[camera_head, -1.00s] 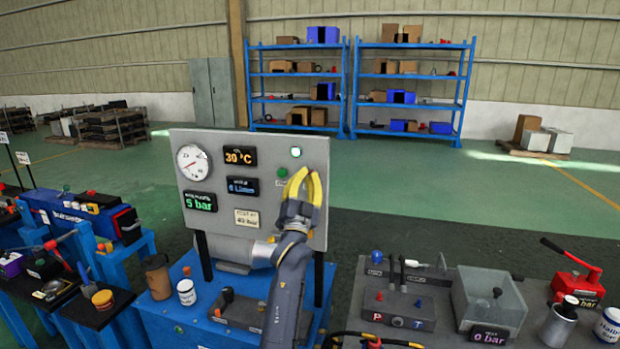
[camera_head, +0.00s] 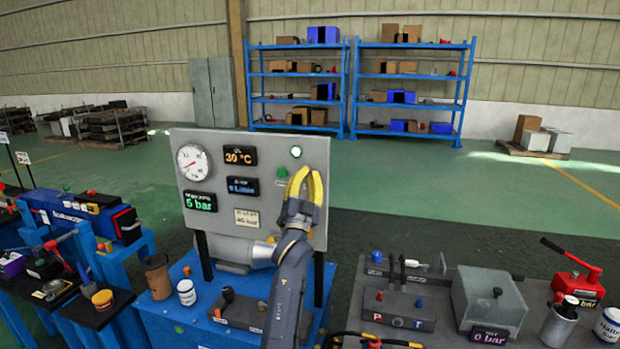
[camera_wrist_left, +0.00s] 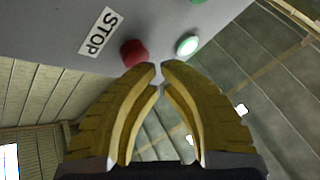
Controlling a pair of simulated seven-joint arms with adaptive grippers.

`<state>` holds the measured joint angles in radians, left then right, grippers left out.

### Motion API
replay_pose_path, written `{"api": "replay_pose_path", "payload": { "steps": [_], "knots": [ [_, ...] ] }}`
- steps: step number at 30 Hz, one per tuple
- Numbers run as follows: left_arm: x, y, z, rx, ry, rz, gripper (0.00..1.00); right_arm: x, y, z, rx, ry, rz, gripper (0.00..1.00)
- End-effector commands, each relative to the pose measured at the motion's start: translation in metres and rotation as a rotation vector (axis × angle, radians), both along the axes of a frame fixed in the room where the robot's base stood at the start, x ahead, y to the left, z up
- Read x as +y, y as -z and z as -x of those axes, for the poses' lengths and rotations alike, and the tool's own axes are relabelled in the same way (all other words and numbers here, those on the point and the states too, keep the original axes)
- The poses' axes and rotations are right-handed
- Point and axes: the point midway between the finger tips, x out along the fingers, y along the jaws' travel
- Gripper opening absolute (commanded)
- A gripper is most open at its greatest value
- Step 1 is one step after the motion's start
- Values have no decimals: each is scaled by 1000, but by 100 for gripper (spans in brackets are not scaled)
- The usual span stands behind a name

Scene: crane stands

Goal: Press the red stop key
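The red stop key (camera_wrist_left: 133,52) sits on the grey panel in the left wrist view, beside a white STOP label (camera_wrist_left: 100,32). In the head view I cannot make it out; my left gripper (camera_head: 310,170) covers that part of the panel (camera_head: 215,150). The left gripper's yellow fingers are empty, with their tips almost together. In the left wrist view the tips (camera_wrist_left: 160,66) appear just below and right of the red key. I cannot tell whether they touch it. My right gripper is not in view.
A lit pale-green lamp (camera_wrist_left: 187,45) is close to the red key. A green key (camera_head: 282,172) is left of the fingers. The panel also carries a round gauge (camera_head: 194,163) and displays. A hydraulic bench with a clear box (camera_head: 490,297) stands to the right.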

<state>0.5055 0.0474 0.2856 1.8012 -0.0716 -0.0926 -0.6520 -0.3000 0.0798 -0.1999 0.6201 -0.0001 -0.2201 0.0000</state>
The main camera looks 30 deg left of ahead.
Motion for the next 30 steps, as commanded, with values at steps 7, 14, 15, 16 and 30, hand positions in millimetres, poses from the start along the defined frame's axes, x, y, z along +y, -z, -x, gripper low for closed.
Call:
{"api": "replay_pose_path", "payload": {
  "steps": [7,14,15,16,30],
  "knots": [
    [0,0,0,0,-1,-1,0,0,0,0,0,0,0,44],
    [1,0,-2,0,-1,-1,0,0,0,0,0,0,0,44],
    [1,0,-2,0,-1,-1,0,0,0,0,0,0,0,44],
    [1,0,-2,0,-1,-1,0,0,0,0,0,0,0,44],
    [2,0,-7,0,-1,-1,0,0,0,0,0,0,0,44]
  ]
}}
